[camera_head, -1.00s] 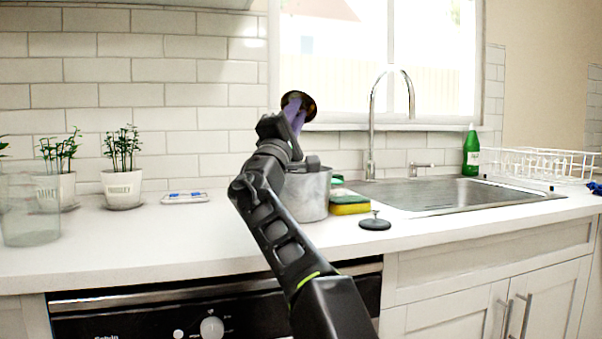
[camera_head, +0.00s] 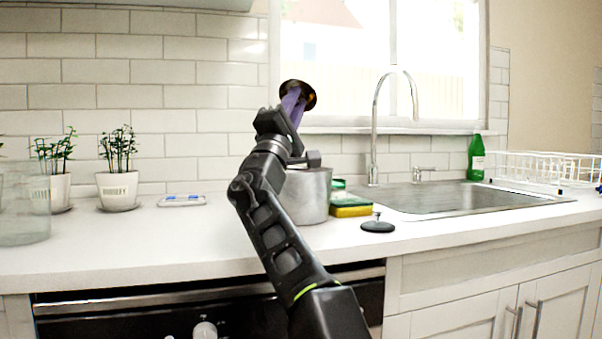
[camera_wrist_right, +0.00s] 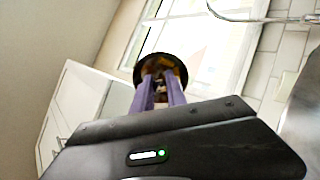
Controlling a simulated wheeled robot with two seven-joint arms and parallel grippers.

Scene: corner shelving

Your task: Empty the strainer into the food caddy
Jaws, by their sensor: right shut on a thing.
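My right gripper (camera_head: 294,103), with purple fingers, is shut on the strainer (camera_head: 308,94), a small dark round cup with a brownish inside. It is held up in front of the window, tilted so that its inside faces my head camera. In the right wrist view the strainer (camera_wrist_right: 161,60) sits at the fingertips, with brown and orange bits showing in it. A grey metal round container (camera_head: 309,197), probably the food caddy, stands on the counter below, partly hidden by my right arm. Its opening and contents are not visible. My left gripper is not in view.
A yellow-green sponge (camera_head: 350,211) and a black disc with a knob (camera_head: 377,226) lie right of the container. The sink (camera_head: 450,197), tall tap (camera_head: 374,130), green bottle (camera_head: 476,158) and white rack (camera_head: 540,166) are further right. Potted plants (camera_head: 118,190) and a glass jar (camera_head: 25,215) stand left.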

